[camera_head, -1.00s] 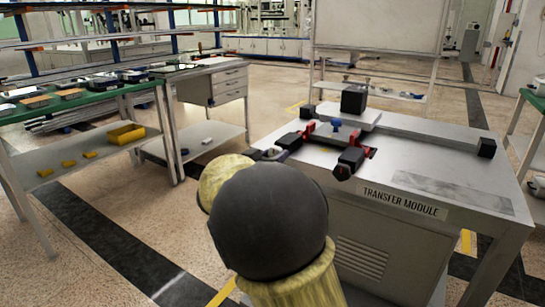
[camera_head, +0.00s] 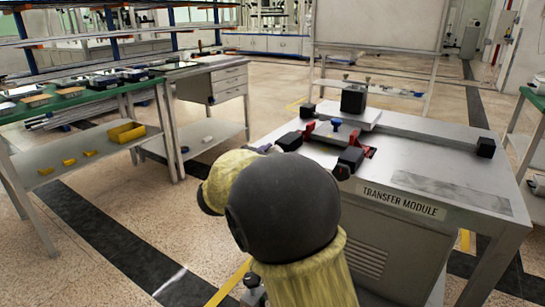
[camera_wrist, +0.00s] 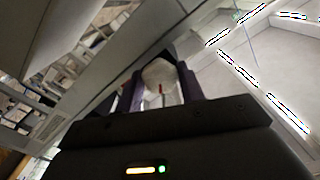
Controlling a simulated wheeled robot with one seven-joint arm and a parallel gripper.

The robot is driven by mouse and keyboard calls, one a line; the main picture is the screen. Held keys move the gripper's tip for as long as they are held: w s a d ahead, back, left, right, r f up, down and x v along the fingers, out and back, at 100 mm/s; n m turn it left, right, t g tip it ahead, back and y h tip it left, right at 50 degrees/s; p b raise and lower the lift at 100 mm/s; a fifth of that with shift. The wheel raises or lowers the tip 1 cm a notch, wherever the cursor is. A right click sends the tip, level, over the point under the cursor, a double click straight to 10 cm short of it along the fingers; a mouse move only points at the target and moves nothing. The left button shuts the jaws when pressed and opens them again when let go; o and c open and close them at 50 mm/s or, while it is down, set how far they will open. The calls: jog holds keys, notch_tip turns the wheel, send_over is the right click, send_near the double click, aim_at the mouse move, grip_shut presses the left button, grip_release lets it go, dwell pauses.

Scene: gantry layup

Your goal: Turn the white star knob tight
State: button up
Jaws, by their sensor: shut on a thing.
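The white star knob (camera_wrist: 158,72) shows in the wrist view as a pale rounded shape with a thin red mark below it. My gripper (camera_wrist: 162,80) has its two dark purple fingers on either side of the knob and is shut on it. The knob's lobes are blurred, so I cannot tell how far it is turned. In the head view my own arm hides the knob and most of the gripper, at the near left edge of the transfer module (camera_head: 450,165).
The module top carries red clamps with black blocks (camera_head: 350,158), a blue knob (camera_head: 336,122) and a black cube (camera_head: 354,98). A green-topped bench (camera_head: 75,103) stands at left, with a yellow bin (camera_head: 126,132) on its lower shelf. The floor between is open.

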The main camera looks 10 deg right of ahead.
jog(key=shift+f+m+b, duration=0.15)
jog(key=shift+m+b, duration=10.05)
jog(key=shift+m, duration=3.4)
jog(key=o, duration=1)
jog(key=shift+c, duration=0.2)
jog(key=shift+r, duration=0.2)
jog(key=shift+s+a, duration=0.1)
